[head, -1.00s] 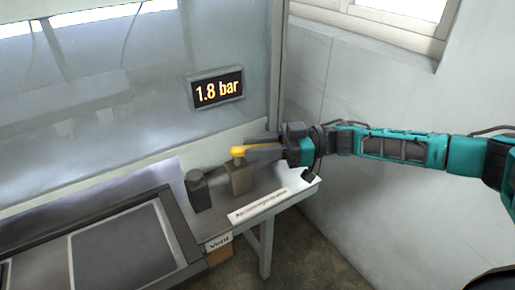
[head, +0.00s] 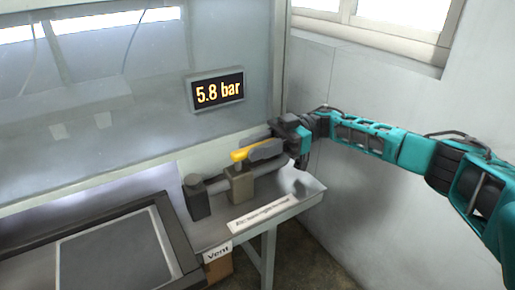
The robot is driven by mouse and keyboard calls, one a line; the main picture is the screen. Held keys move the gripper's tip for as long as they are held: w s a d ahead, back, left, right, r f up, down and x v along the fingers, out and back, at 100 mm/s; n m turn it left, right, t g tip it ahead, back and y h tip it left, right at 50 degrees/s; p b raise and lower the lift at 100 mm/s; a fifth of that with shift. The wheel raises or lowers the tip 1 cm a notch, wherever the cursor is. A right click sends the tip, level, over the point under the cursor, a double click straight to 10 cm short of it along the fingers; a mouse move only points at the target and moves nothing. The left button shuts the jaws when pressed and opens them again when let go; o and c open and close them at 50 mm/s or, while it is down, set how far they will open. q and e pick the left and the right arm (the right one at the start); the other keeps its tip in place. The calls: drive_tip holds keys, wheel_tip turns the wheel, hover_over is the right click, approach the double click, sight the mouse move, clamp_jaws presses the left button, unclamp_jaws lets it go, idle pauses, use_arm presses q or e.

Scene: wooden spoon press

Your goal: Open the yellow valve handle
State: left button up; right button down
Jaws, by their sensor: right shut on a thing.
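The yellow valve handle (head: 240,155) sits on top of a grey-brown valve block (head: 239,184) on the side table. My right gripper (head: 262,151) is shut on the handle's right part, which its fingers hide. The handle points to the right and slightly towards the back. A pressure display (head: 216,91) on the glass behind reads 5.8 bar. My left gripper is not in view.
A dark post (head: 196,197) stands left of the valve block. A paper label strip (head: 262,213) lies along the table's front edge, with a "Vent" sign (head: 217,252) below it. A dark-framed panel (head: 115,255) is at the lower left. A wall is at the right.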

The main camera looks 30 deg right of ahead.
drive_tip(key=shift+a+r, duration=0.1)
drive_tip(key=c, duration=1)
unclamp_jaws()
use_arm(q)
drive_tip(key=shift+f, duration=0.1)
use_arm(e)
drive_tip(key=shift+o, duration=0.2)
use_arm(q)
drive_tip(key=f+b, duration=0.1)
drive_tip(key=b, duration=0.1)
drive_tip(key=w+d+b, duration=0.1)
drive_tip(key=b, duration=0.1)
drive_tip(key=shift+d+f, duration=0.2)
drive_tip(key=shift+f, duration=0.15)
use_arm(e)
drive_tip(key=w+d, duration=0.1)
drive_tip(key=d, duration=1.2)
drive_tip(key=shift+w, duration=0.15)
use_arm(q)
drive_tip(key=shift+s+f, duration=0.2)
